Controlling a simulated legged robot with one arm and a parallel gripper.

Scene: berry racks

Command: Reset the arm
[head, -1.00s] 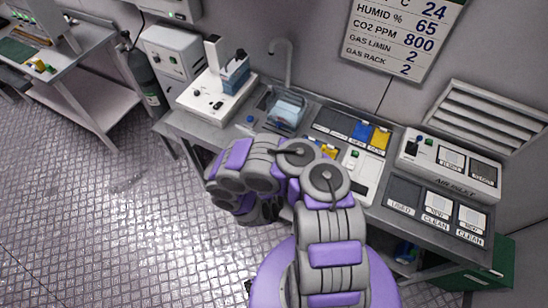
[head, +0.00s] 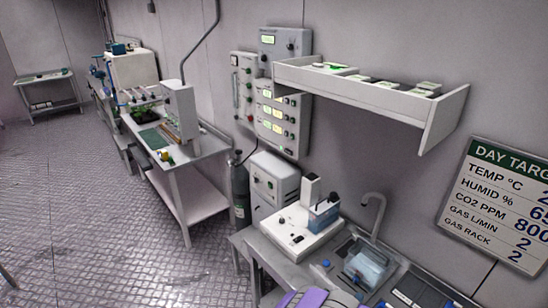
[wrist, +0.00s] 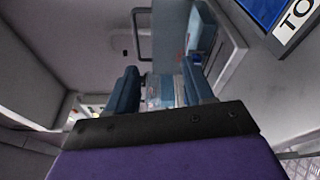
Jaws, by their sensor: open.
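My gripper (wrist: 160,88) shows in the wrist view with its two dark blue fingers apart, so it is open. Pale bluish shapes show between and beyond the fingers; I cannot tell exactly what they are, and nothing is clearly held.
A steel counter (head: 262,250) holds a white device (head: 295,232) and a sink with a clear bluish container (head: 365,268) under a tap (head: 374,205). A gas cylinder (head: 240,195) stands beside it. A wall shelf (head: 360,95) hangs above. The floor at left is open.

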